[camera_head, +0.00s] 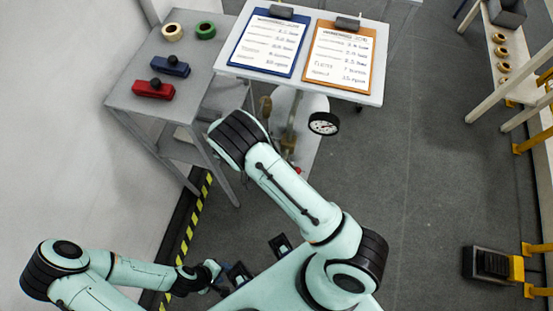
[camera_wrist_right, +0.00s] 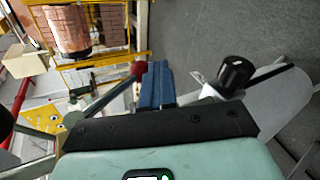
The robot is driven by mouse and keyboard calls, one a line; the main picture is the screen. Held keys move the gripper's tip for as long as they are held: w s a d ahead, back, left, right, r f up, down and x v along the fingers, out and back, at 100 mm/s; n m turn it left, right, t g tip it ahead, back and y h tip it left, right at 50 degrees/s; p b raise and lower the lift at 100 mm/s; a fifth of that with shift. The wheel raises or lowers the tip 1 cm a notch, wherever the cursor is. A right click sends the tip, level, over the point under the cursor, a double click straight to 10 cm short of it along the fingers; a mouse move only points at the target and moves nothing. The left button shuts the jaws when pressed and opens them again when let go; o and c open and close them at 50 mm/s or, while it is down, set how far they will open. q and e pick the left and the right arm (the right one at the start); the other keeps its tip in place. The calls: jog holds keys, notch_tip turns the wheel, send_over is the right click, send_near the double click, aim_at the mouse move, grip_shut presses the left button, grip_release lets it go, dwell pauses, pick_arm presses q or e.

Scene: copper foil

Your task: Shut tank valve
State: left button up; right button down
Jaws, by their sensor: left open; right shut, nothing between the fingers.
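A pale tank (camera_head: 309,108) stands partly under the clipboard table, with brass fittings (camera_head: 289,138) and a round dial gauge (camera_head: 323,123) beside it. A small red part (camera_head: 297,169) shows low by my right arm; I cannot tell whether it is the valve handle. My right gripper (camera_wrist_right: 154,70) is shut and empty in the right wrist view; the arm hides it in the head view. A dark red round part (camera_wrist_right: 138,70) is close beside its fingertips; contact is unclear. My left gripper (camera_head: 214,270) is open at the lower left, away from the tank.
Two clipboards, blue (camera_head: 268,45) and orange (camera_head: 340,57), lie on the white table. A grey side table (camera_head: 190,87) holds tape rolls and a red and a blue tool. A black pedal-like box (camera_head: 490,264) is at right. The middle floor is clear.

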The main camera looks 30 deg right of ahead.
jog(key=s+d+g+h, duration=0.1)
jog(key=r+g+h, duration=0.1)
jog(key=shift+s+d+g+h+b, duration=0.3)
jog(key=shift+s+d+b, duration=0.05)
jog(key=shift+d, duration=0.05)
jog(key=shift+s+d+r, duration=0.25)
jog(key=shift+s+d, duration=0.1)
jog(key=shift+s, duration=0.05)
jog(key=shift+s+d+r+g+h, duration=0.2)
jog(key=shift+s+r+g+h, duration=0.05)
jog(key=shift+g+h, duration=0.25)
jog(key=shift+b, duration=0.3)
jog(key=shift+s, duration=0.1)
